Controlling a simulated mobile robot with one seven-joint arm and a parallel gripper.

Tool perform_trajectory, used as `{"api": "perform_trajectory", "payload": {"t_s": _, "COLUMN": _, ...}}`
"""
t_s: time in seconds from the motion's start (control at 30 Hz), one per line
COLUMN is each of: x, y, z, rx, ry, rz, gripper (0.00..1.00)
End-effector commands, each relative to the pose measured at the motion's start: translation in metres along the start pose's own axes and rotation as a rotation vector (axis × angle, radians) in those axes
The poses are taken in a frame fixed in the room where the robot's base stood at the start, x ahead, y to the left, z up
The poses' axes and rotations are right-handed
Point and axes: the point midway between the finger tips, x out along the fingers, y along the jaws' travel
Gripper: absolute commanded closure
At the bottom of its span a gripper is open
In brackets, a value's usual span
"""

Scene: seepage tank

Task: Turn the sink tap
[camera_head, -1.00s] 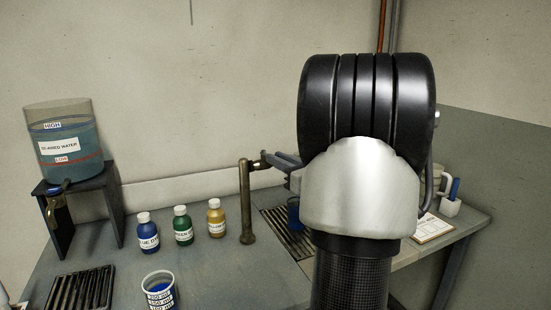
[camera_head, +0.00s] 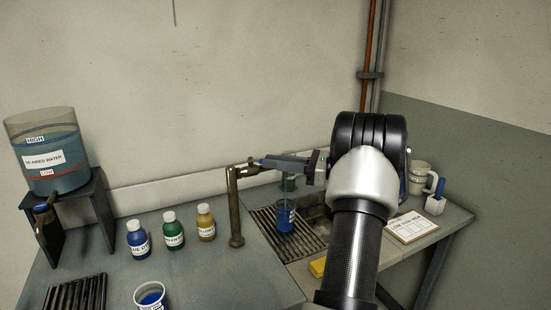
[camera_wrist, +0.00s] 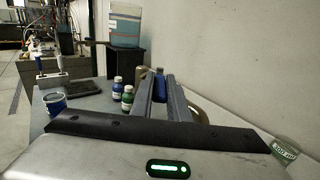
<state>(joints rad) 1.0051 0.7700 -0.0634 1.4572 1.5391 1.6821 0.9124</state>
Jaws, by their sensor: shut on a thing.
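The sink tap (camera_head: 235,205) is an upright brass pipe at the left edge of the sink. Its top bends right, towards the sink, where my fingers partly cover it. My gripper (camera_head: 262,162) reaches in from the right, with its fingers level at the tap's top, and is shut on the tap there. The exact grip point is small and partly hidden. In the wrist view, the two grey fingers (camera_wrist: 164,100) point away from the camera, and a curved brass part of the tap (camera_wrist: 198,104) shows just right of them.
A blue-filled beaker (camera_head: 286,217) stands on the sink's slatted grate. Blue (camera_head: 138,240), green (camera_head: 173,232) and yellow (camera_head: 206,223) dye bottles stand left of the tap. A water tank (camera_head: 55,165) is at far left. A mug (camera_head: 417,180) and card (camera_head: 411,227) lie right.

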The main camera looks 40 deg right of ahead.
Motion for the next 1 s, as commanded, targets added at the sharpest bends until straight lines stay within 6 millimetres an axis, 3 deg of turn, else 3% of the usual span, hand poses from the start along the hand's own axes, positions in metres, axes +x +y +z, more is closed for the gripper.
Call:
{"api": "perform_trajectory", "payload": {"t_s": 0.43, "x": 0.002, "y": 0.000, "z": 0.002, "rx": -0.002, "ry": -0.004, "rz": 0.011, "gripper": 1.00}}
{"api": "perform_trajectory", "payload": {"t_s": 0.47, "x": 0.002, "y": 0.000, "z": 0.002, "rx": -0.003, "ry": -0.004, "rz": 0.011, "gripper": 0.82}}
{"api": "perform_trajectory", "payload": {"t_s": 0.57, "x": 0.002, "y": 0.000, "z": 0.002, "rx": -0.002, "ry": -0.004, "rz": 0.010, "gripper": 0.66}}
{"api": "perform_trajectory", "payload": {"t_s": 0.87, "x": 0.000, "y": 0.000, "z": 0.001, "rx": -0.002, "ry": -0.002, "rz": 0.009, "gripper": 0.66}}
{"api": "perform_trajectory", "payload": {"t_s": 1.0, "x": -0.012, "y": -0.001, "z": 0.001, "rx": -0.001, "ry": -0.002, "rz": 0.007, "gripper": 0.66}}
